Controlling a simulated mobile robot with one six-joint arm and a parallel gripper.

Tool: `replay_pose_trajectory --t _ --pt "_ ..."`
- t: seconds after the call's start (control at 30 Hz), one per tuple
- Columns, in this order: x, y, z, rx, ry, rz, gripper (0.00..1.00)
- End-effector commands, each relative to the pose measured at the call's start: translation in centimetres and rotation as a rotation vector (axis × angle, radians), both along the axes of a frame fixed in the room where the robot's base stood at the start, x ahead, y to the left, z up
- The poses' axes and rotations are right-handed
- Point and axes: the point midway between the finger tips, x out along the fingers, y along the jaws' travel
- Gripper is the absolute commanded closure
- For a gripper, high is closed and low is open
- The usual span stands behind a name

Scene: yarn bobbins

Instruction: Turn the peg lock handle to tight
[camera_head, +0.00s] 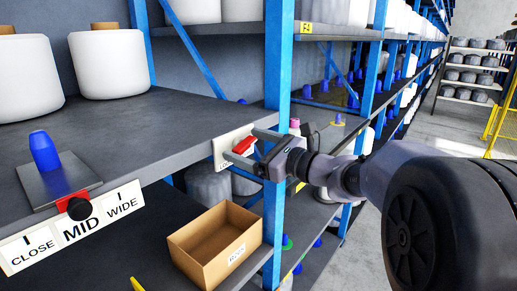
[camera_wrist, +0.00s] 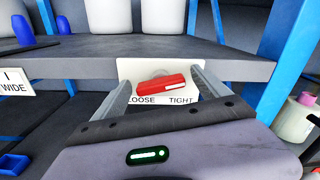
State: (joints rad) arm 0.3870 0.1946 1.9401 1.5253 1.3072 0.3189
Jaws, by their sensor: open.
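The red peg lock handle (camera_wrist: 160,87) sits on a white plate (camera_wrist: 127,70) fixed to the shelf's front edge. The plate reads LOOSE at left and TIGHT at right. The handle lies nearly level, its right end slightly higher, with a white mark on its right half above TIGHT. In the head view the handle (camera_head: 245,145) is partly behind my gripper (camera_head: 240,146). My gripper is open, with one finger on each side of the handle; in the wrist view gaps show between handle and fingers (camera_wrist: 161,78).
A sign with CLOSE, MID and WIDE (camera_head: 83,229) and a black knob (camera_head: 80,208) are at the left of the shelf edge. A blue peg (camera_head: 44,151) stands on a metal plate. A cardboard box (camera_head: 215,245) sits below. A blue upright (camera_head: 278,60) is close to my gripper.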

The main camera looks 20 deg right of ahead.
Motion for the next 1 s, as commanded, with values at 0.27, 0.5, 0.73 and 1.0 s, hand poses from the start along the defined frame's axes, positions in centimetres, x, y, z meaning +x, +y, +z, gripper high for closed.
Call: replay_pose_trajectory --t 0.27,0.5,0.73,1.0 --pt "-4.9 -3.7 -0.1 0.0 -0.001 -0.007 0.15" --pt "-10.9 -8.1 -0.1 -0.001 0.0 -0.006 0.15" --pt "-13.7 -10.0 0.0 0.0 0.0 -0.002 0.15" --pt "-13.9 -10.1 0.0 0.0 0.0 0.0 0.15"
